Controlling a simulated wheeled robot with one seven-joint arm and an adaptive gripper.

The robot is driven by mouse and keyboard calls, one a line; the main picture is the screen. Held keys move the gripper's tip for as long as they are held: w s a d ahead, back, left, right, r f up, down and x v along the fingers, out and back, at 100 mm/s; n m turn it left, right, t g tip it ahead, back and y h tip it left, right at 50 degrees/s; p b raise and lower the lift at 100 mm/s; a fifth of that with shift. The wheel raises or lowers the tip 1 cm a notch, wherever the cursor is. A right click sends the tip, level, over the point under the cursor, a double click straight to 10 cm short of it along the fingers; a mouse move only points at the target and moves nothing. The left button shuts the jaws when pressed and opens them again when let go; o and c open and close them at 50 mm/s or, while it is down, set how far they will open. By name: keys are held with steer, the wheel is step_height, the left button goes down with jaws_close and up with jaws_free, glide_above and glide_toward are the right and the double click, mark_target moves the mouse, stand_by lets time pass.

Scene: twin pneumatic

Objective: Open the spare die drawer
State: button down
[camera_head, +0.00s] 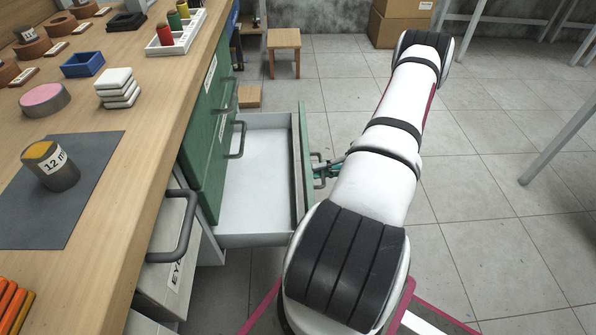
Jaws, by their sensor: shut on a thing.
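A green-fronted drawer (255,190) under the workbench stands pulled out. Its white inside is in view and looks empty. The drawer's label is not in view, so I cannot tell its name. My gripper (318,170) is at the outer side of the green front, shut on the drawer's grey handle (320,183). The fingers are small and partly hidden behind my arm.
Closed green drawers with grey handles (236,140) sit left of the open one. A grey-handled white unit (165,250) is nearer. The wooden worktop (150,130) holds a 12-marked cylinder (52,168).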

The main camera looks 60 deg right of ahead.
steer(key=shift+f+v, duration=0.15)
steer(key=shift+v, duration=0.55)
steer(key=shift+f+v, duration=0.15)
steer(key=shift+v, duration=0.5)
steer(key=c, duration=1.7)
jaws_free()
steer(key=shift+s+d, duration=0.1)
steer(key=v, duration=1.1)
steer(key=shift+s+d, duration=0.2)
steer(key=shift+s, duration=0.15)
